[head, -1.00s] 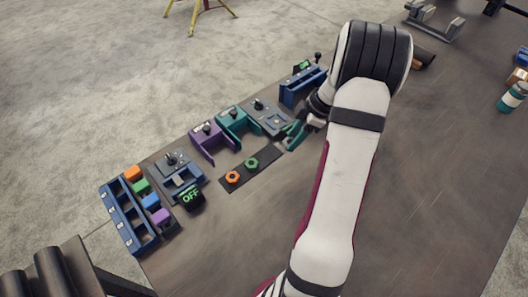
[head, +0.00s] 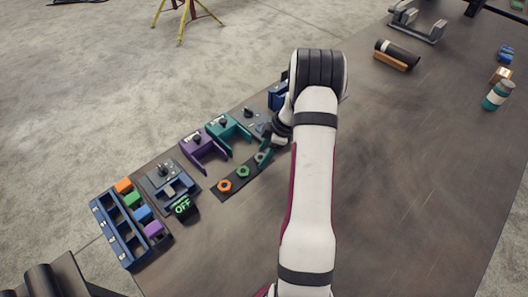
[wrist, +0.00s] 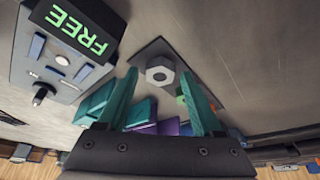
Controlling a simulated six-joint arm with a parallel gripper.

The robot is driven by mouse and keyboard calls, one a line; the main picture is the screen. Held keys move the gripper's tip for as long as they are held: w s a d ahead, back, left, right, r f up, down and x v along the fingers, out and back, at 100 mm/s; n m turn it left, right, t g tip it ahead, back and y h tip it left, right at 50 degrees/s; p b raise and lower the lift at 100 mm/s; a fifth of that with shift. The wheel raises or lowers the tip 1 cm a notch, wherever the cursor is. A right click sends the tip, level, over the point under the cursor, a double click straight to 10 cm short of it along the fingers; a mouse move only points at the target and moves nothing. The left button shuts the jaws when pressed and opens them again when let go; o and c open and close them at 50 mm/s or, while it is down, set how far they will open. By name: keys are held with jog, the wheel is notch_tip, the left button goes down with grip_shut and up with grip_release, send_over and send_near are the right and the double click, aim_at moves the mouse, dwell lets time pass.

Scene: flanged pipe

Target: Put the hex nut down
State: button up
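The grey hex nut (wrist: 160,72) lies flat on the end of a dark strip in the wrist view. In the head view the nut (head: 260,158) shows small at the strip's right end, partly covered by my gripper. My gripper (wrist: 160,76) has its two teal fingers spread, one on each side of the nut. Gaps show between the nut and both fingers. In the head view my gripper (head: 269,149) is low over the strip's right end. The dark strip (head: 231,194) also carries an orange nut (head: 225,186) and a green nut (head: 243,171).
A purple bracket (head: 205,155) and a teal bracket (head: 228,130) stand close behind the strip. A block with a green FREE display (wrist: 78,30) is near my gripper. An OFF display (head: 183,207) and a blue rack (head: 118,235) are at left.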

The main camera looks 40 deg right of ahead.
jog(key=v, duration=1.2)
jog(key=s+a+r+m+g, duration=0.1)
jog(key=a+r+m, duration=0.3)
jog(key=a, duration=0.6)
jog(key=a+r+m+g, duration=0.1)
jog(key=a+r, duration=0.4)
jog(key=a, duration=0.4)
jog(key=s+a+m, duration=0.3)
jog(key=s+a, duration=0.2)
jog(key=s, duration=0.1)
jog(key=s+a+m+g+h, duration=0.1)
jog(key=s+a+m, duration=0.2)
jog(key=s+a, duration=0.2)
jog(key=s+a+m, duration=0.3)
jog(key=s+a, duration=0.2)
jog(key=s, duration=0.1)
jog(key=shift+s+r+m, duration=0.2)
jog(key=shift+s+m, duration=0.1)
